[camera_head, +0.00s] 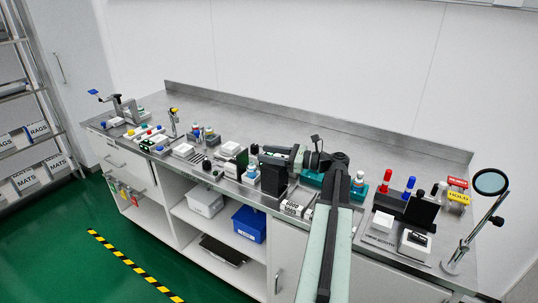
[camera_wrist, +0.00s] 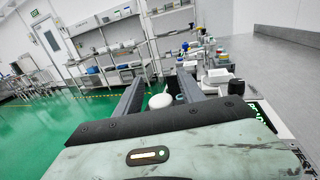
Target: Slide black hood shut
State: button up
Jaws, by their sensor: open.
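A dark upright block (camera_head: 273,181), which may be the black hood, stands on the bench just below my gripper in the head view. I cannot tell for sure that it is the hood, or how far it has slid. My gripper (camera_head: 272,154) points left along the bench, above and close to the block. In the wrist view my gripper (camera_wrist: 160,78) has its two fingers apart, with nothing held between them. A black knob (camera_wrist: 236,87) and a unit with a green-lit display (camera_wrist: 262,115) show to the right of the fingers.
A white unit (camera_head: 231,149) and capped bottles crowd the bench to the left. Red (camera_head: 387,181) and blue (camera_head: 410,185) bottles, a dark panel (camera_head: 422,211) and a magnifier (camera_head: 490,182) stand to the right. The back strip of the steel bench (camera_head: 300,125) is mostly clear.

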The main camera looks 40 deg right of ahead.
grip_shut()
dwell(1.3)
